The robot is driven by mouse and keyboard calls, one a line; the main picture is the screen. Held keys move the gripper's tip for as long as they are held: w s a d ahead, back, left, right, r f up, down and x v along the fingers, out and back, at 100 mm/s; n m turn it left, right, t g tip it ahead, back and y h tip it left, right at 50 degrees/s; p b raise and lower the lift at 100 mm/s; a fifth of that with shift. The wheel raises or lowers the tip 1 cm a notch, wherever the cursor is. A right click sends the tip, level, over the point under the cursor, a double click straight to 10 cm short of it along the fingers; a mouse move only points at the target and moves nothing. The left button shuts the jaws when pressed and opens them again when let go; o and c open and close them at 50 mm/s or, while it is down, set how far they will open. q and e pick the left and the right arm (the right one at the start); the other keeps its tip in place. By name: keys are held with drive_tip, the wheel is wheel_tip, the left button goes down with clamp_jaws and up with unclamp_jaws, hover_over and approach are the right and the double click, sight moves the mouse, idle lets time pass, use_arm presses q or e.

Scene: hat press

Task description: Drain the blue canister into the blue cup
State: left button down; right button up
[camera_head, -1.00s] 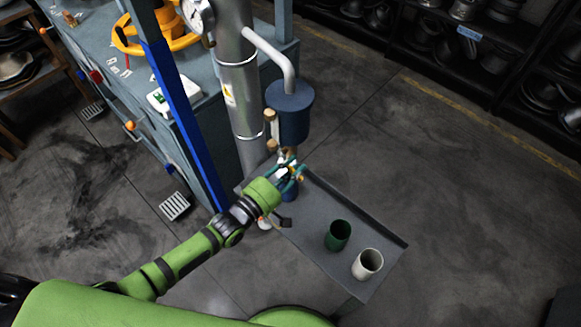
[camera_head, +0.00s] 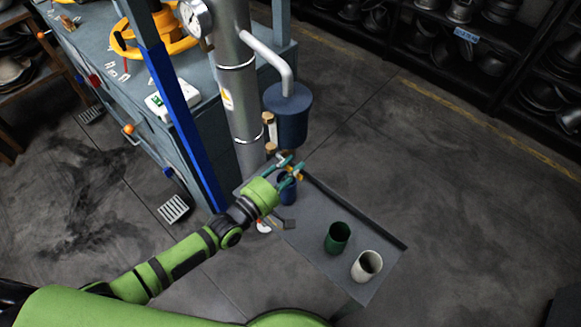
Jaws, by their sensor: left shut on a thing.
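The blue canister (camera_head: 287,118) hangs beside the grey column, with a pipe entering its top. My left gripper (camera_head: 293,172) is just below the canister. It is shut on the canister's small drain tap, of which little shows between the teal fingers. The blue cup (camera_head: 289,194) stands on the tray shelf, under the canister and partly hidden by the gripper. I cannot see any liquid, and the inside of the cup is hidden. My right gripper is not in view.
A green cup (camera_head: 337,238) and a white cup (camera_head: 366,266) stand on the grey shelf (camera_head: 310,250), towards its near right end. The column (camera_head: 240,100) and a blue post (camera_head: 183,130) rise left of the canister. The floor at right is clear.

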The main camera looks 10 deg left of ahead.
use_arm(q)
drive_tip(key=c, duration=1)
unclamp_jaws()
drive_tip(key=v, duration=1.2)
drive_tip(key=a+f+m+g+y, duration=0.1)
drive_tip(key=a+f+m+y, duration=0.15)
drive_tip(key=f, duration=0.55)
drive_tip(key=a+f+m+g+y, duration=0.2)
drive_tip(key=a+f, duration=0.1)
drive_tip(key=f, duration=0.5)
drive_tip(key=s+a+f+m+g+y+b, duration=0.1)
drive_tip(key=s+a+f+m+g+y, duration=0.1)
drive_tip(key=s+f, duration=0.4)
drive_tip(key=s+a+f+m+g+y+b, duration=0.1)
drive_tip(key=s+a+f+m+g+y, duration=0.15)
drive_tip(key=f, duration=0.55)
drive_tip(key=s+f+m+g, duration=0.1)
drive_tip(key=s+f+g, duration=0.1)
drive_tip(key=s+f, duration=0.2)
drive_tip(key=s+f+m+g, duration=0.2)
drive_tip(key=s+f, duration=0.2)
drive_tip(key=s, duration=0.7)
drive_tip(key=s+d+f+m+g+y, duration=0.1)
drive_tip(key=s+f, duration=0.3)
drive_tip(key=s, duration=0.4)
drive_tip(key=shift+m+g, duration=0.5)
drive_tip(key=shift+g, duration=0.25)
